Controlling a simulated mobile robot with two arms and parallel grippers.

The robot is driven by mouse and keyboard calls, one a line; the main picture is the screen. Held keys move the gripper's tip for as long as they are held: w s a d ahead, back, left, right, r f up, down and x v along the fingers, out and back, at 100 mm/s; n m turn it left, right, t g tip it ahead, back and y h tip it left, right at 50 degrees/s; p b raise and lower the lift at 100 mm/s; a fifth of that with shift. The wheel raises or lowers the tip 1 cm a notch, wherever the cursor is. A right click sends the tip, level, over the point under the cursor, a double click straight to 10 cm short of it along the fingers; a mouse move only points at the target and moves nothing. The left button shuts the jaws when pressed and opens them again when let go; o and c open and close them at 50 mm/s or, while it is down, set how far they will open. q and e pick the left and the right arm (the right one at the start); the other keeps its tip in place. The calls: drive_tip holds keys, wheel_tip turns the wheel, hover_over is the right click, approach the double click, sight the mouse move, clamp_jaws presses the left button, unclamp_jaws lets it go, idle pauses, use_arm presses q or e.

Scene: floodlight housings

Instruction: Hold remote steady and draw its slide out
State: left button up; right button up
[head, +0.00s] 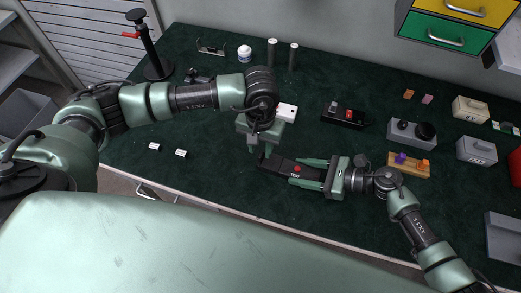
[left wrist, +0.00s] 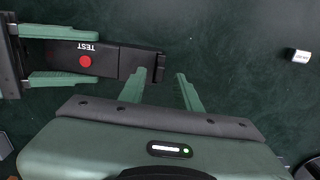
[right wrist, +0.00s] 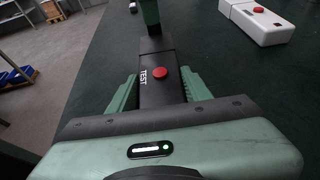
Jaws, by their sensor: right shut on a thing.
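The black remote (head: 311,173), with a red button and the word TEST, is held level above the table by my right gripper (head: 302,172). The right fingers lie along its two long sides, as the right wrist view (right wrist: 158,85) also shows. A black slide (left wrist: 135,62) with a raised end lip sticks out of the remote's far end. My left gripper (head: 259,151) is open, its fingers pointing down at the slide's end. In the left wrist view its fingertips (left wrist: 161,74) are either side of the lip; I cannot tell whether either touches it.
A white box with a red button (head: 287,112) lies behind my left gripper. A black device with a red button (head: 349,115), grey boxes (head: 411,134) and a wooden block with pegs (head: 409,167) stand to the right. Two small white pieces (head: 181,153) lie left. The mat's front middle is clear.

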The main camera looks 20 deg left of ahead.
use_arm(q)
drive_tip(key=shift+f, duration=1.1)
clamp_jaws()
idle(0.7)
